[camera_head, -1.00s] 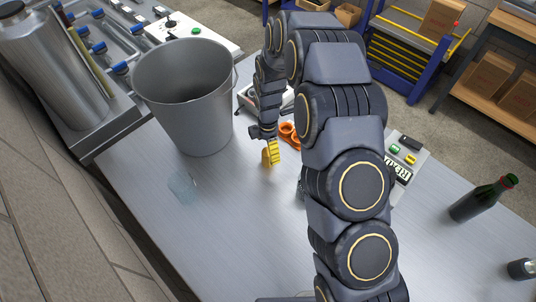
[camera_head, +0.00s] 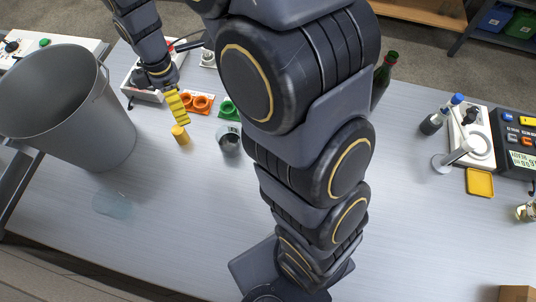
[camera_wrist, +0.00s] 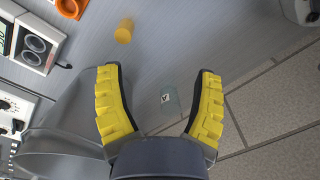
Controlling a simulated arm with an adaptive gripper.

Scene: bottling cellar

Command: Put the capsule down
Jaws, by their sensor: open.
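A small golden-yellow capsule (camera_head: 180,135) stands on the grey table in the head view, just below my gripper's tips. It also shows in the wrist view (camera_wrist: 123,34), beyond the left finger and apart from it. My gripper (camera_head: 179,103), with ridged yellow fingers, is above and behind the capsule.
A grey bucket (camera_head: 75,110) stands left of the capsule. Orange (camera_head: 199,103) and green (camera_head: 228,108) holders and a dark-filled glass (camera_head: 229,141) are to its right. A clear piece (camera_head: 112,205) lies nearer. A green bottle (camera_head: 383,78) stands behind my arm. The front table is largely clear.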

